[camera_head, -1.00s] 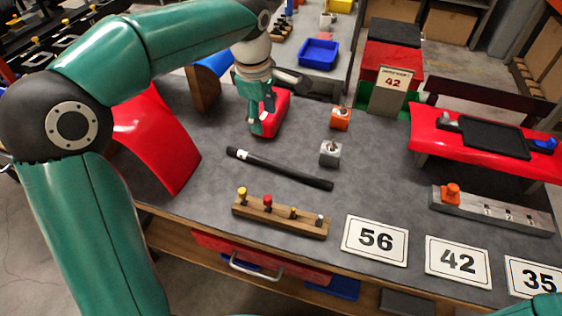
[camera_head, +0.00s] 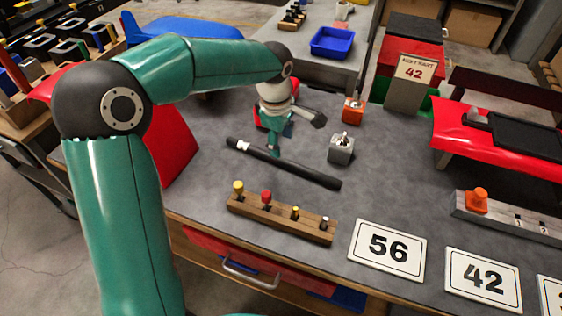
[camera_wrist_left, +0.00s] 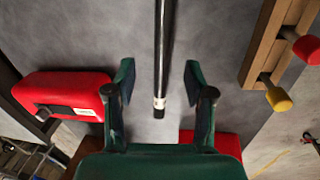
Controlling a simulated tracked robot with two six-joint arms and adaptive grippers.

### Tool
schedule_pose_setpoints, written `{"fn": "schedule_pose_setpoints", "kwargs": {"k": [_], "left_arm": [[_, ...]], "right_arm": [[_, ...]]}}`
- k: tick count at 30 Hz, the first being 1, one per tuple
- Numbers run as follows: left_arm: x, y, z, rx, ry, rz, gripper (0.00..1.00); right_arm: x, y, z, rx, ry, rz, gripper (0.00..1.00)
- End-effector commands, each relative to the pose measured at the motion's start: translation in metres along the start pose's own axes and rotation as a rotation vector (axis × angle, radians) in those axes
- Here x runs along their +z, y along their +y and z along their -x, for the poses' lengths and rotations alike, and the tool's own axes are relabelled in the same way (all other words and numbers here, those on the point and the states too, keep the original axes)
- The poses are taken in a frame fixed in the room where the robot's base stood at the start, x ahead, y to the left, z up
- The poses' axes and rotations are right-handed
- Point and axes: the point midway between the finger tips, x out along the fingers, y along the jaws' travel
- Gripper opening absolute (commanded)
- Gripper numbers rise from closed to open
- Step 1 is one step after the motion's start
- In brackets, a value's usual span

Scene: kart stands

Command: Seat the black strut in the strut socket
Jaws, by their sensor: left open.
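The black strut (camera_head: 305,174), a thin rod with a white band near one end, lies on the grey bench top. My left gripper (camera_head: 275,150) is open and points down over the strut. In the left wrist view the strut (camera_wrist_left: 163,45) runs between the spread fingers of the left gripper (camera_wrist_left: 158,78), with its white-banded end closest to the palm. Nothing is held. A grey block (camera_head: 341,149) and an orange block (camera_head: 353,110), each with a metal piece on top, stand behind the strut. I cannot tell which thing is the strut socket. My right gripper is out of view.
A wooden rack (camera_head: 282,219) with several coloured-knob pegs stands in front of the strut. Number cards, such as the 56 card (camera_head: 387,250), lie along the front edge. A red case (camera_wrist_left: 65,92) lies left of the gripper in the wrist view. A red seat-like panel (camera_head: 172,148) stands at left.

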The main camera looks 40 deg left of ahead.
Motion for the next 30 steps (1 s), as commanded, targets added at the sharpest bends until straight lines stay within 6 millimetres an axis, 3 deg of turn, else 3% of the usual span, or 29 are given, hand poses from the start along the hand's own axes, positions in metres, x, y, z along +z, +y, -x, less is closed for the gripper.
{"fn": "schedule_pose_setpoints", "kwargs": {"k": [3,11,19,28,30], "left_arm": [[0.000,0.000,-0.017,-0.002,0.000,0.001,0.54],[-0.002,-0.002,-0.033,-0.002,0.001,0.002,0.54],[-0.004,-0.004,-0.069,-0.002,0.001,0.001,0.54],[-0.004,-0.003,-0.075,0.001,0.000,0.002,0.54],[-0.004,-0.004,-0.075,0.001,0.000,0.002,0.46]], "right_arm": [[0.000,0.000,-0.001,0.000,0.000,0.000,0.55],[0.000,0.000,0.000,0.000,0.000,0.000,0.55],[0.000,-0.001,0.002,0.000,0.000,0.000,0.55],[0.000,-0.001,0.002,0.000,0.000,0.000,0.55],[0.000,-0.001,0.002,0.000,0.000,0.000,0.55]]}}
